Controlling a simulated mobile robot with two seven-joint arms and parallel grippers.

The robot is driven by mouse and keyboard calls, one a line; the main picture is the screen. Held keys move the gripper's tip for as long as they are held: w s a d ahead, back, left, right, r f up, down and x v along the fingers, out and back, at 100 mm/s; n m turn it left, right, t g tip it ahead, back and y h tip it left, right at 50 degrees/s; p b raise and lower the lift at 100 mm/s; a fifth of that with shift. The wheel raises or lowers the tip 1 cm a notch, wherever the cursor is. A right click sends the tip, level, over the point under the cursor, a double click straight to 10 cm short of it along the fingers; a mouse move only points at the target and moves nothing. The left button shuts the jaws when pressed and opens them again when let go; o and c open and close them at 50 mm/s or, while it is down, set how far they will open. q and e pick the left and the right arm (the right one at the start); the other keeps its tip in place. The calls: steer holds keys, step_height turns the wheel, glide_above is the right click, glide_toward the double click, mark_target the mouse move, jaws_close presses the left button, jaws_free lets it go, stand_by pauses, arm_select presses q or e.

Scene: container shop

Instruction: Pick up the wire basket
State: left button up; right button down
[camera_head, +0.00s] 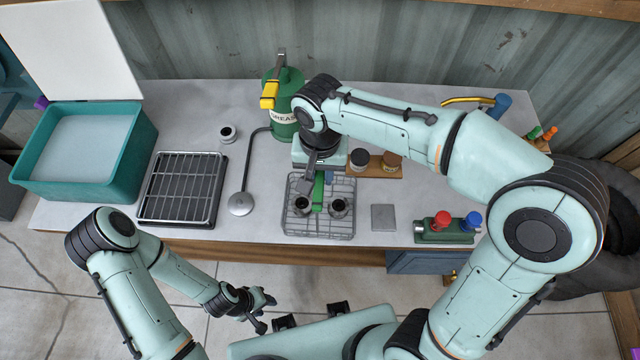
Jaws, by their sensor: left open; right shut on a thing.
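The wire basket (318,229) is at the front middle of the bench, a grey wire mesh box with a green handle bar (318,192) across it. Two dark ring-shaped metal parts (302,204) (338,207) sit in it, either side of the bar. My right gripper (318,182) reaches down from above and is shut on the basket's green handle, partly hiding it. I cannot tell whether the basket touches the bench. My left gripper (259,308) is open and empty, low in front of the bench.
A teal tub (88,182), a rack on a dark tray (181,188) and a green grease can (284,110) stand left of the basket. A wooden block with jars (375,164), a grey plate (384,217) and a green box with red and blue knobs (446,236) lie right.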

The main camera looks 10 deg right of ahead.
arm_select(q)
steer(key=w+r+p, duration=0.3)
steer(key=w+r, duration=0.2)
steer(key=shift+t+p, duration=0.3)
steer(key=shift+p, duration=0.05)
arm_select(e)
step_height(320, 180, up, 20)
arm_select(q)
steer(key=shift+s, duration=0.1)
